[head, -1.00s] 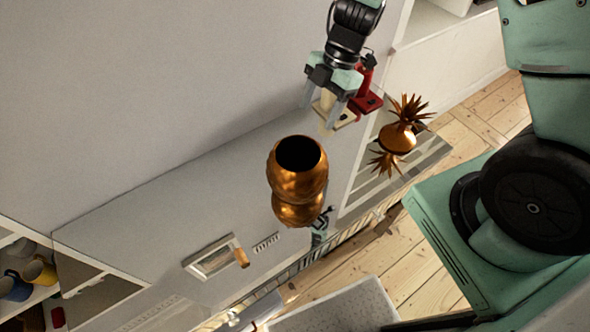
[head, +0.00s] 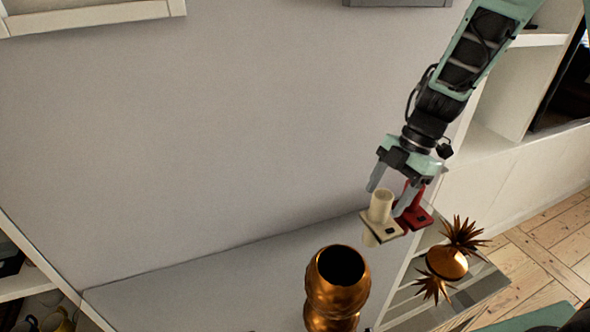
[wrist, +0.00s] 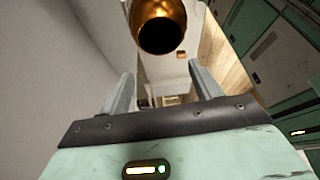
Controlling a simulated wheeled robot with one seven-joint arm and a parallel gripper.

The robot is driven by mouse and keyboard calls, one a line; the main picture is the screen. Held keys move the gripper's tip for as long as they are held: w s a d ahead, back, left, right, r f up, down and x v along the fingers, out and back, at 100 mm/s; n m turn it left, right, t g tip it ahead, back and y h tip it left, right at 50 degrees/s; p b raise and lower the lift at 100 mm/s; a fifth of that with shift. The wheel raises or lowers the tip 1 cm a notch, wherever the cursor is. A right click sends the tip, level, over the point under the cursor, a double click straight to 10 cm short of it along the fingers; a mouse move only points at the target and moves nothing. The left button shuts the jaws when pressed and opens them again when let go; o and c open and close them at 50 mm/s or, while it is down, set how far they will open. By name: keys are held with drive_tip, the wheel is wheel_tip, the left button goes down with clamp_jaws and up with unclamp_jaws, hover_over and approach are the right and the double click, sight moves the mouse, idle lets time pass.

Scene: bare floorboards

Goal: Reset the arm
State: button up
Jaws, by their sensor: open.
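A copper vase (wrist: 160,27) shows beyond the fingertips at the top of that view.
The copper vase (head: 336,285) stands on the grey surface (head: 220,285). A gold spiky-leaved ornament (head: 447,262) is at the right on its shiny shelf. Shelving (head: 500,90) stands at the right. The wall area left of my arm is clear.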

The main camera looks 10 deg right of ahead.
drive_tip(key=w+a+r+m+t+b, duration=0.3)
drive_tip(key=w+a+m+t+b, duration=0.2)
drive_tip(key=a+m+t, duration=0.45)
drive_tip(key=s+a+f+m+g+h+b, duration=0.2)
drive_tip(key=s+g, duration=0.2)
drive_tip(key=s, duration=0.8)
drive_tip(key=s+a+f+m+g+h+b, duration=0.1)
drive_tip(key=s+f+m+g+b, duration=0.1)
drive_tip(key=s, duration=1.1)
drive_tip(key=shift+a+f+g+h, duration=0.4)
drive_tip(key=shift+f+g, duration=0.15)
drive_tip(key=shift+g, duration=0.5)
drive_tip(key=shift+s+a, duration=0.1)
drive_tip(key=shift+a, duration=0.05)
